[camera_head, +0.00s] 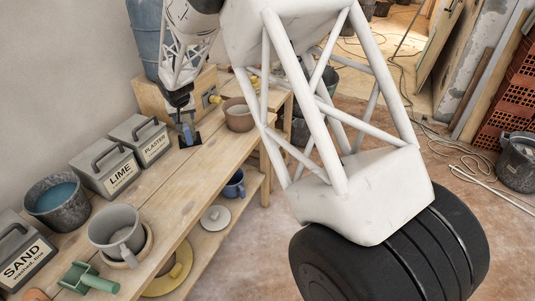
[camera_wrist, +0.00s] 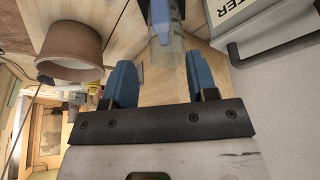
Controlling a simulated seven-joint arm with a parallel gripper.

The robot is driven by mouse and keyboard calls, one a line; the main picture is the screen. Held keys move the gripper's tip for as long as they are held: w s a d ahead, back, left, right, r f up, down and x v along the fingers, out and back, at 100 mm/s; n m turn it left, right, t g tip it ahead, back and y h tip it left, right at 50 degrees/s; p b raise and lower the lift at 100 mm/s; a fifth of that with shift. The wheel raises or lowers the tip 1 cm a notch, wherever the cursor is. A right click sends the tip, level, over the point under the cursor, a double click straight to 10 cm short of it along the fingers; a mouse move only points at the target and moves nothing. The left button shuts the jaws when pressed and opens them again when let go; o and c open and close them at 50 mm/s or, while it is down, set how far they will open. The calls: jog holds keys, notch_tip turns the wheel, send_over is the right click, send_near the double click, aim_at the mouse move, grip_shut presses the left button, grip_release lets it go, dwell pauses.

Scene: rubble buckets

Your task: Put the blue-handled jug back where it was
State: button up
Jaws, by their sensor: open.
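My gripper (camera_wrist: 157,85) is open in the wrist view, its two blue fingers spread apart. A clear, greyish cylinder with a blue strip (camera_wrist: 164,48), apparently the blue-handled jug, shows just beyond and between the fingertips. I cannot tell whether either finger touches it. In the head view my gripper (camera_head: 186,128) points down over the far part of the wooden bench, above a dark square patch (camera_head: 190,140). The jug is hard to separate from the blue fingers there.
PLASTER (camera_head: 140,140) and LIME (camera_head: 106,166) bins stand left of my gripper. A brown pot (camera_head: 239,117) stands to its right. A grey jug (camera_head: 117,232), water bucket (camera_head: 58,201) and SAND bin (camera_head: 22,258) are nearer. A blue pot (camera_head: 234,184) is on the lower shelf.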

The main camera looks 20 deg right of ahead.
jog(key=s+d+r, duration=0.6)
jog(key=s+r, duration=0.3)
jog(key=s, duration=0.3)
jog(key=s+d+r, duration=0.6)
jog(key=s+r, duration=0.3)
jog(key=s, duration=0.4)
jog(key=s+d+g, duration=0.1)
jog(key=s+d, duration=0.2)
jog(key=s, duration=1.2)
jog(key=s+d+g, duration=0.1)
jog(key=s+d, duration=0.2)
jog(key=s, duration=1.3)
jog(key=shift+s+d+r, duration=0.15)
jog(key=shift+s+r, duration=0.1)
jog(key=shift+r, duration=0.05)
